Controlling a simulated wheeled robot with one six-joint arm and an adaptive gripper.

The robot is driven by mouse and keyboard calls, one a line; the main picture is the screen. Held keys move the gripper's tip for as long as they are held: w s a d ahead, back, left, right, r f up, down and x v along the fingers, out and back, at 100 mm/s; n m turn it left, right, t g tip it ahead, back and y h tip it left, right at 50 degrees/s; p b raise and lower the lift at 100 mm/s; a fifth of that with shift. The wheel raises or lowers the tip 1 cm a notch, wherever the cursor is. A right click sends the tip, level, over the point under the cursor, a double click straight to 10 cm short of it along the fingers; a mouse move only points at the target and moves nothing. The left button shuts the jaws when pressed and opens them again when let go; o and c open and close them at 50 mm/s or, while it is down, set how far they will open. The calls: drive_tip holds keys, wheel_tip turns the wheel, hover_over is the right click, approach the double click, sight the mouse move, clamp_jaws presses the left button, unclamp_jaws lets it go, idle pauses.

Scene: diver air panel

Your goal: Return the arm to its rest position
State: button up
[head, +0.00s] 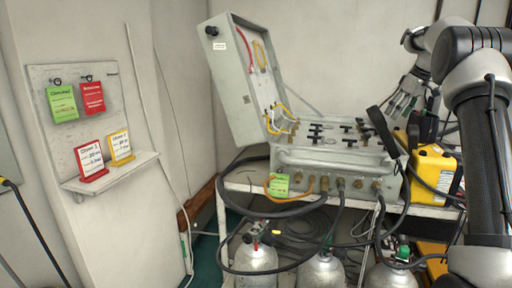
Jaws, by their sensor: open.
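My arm rises along the right side of the head view and bends left at the top. My gripper (399,104) hangs at its end, pointing down, with its fingers apart. It appears empty, above and near the right end of the air panel (335,160). The panel is a grey metal case with rows of black valve handles, and its lid (232,85) stands open to the left. The exact gap between the fingertips and the panel cannot be told. Part of my gripper is hidden behind my own arm.
The panel stands on a white table (235,187). A yellow case (432,172) is right of it, close to my arm. A wall board (62,113) and shelf (112,172) with coloured tags are at left.

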drive_tip(key=s+a+r+m, duration=0.1)
drive_tip(key=s+a+r, duration=0.1)
drive_tip(key=s+a, duration=0.35)
drive_tip(key=s+a+r+m+h, duration=0.1)
drive_tip(key=s+a+r, duration=0.15)
drive_tip(key=s, duration=0.65)
drive_tip(key=s+a+r+m, duration=0.1)
drive_tip(key=s+a+r, duration=0.1)
drive_tip(key=s+a, duration=0.35)
drive_tip(key=s+a+f+m, duration=0.1)
drive_tip(key=s+f, duration=0.3)
drive_tip(key=s, duration=0.5)
drive_tip(key=s+a+f+m, duration=0.1)
drive_tip(key=s+f, duration=0.3)
drive_tip(key=s, duration=0.6)
drive_tip(key=s+a+f+m+h, duration=0.1)
drive_tip(key=s+f, duration=0.4)
drive_tip(key=s, duration=0.4)
drive_tip(key=shift+s+t, duration=0.2)
drive_tip(key=shift+t, duration=0.1)
drive_tip(key=shift+r, duration=0.1)
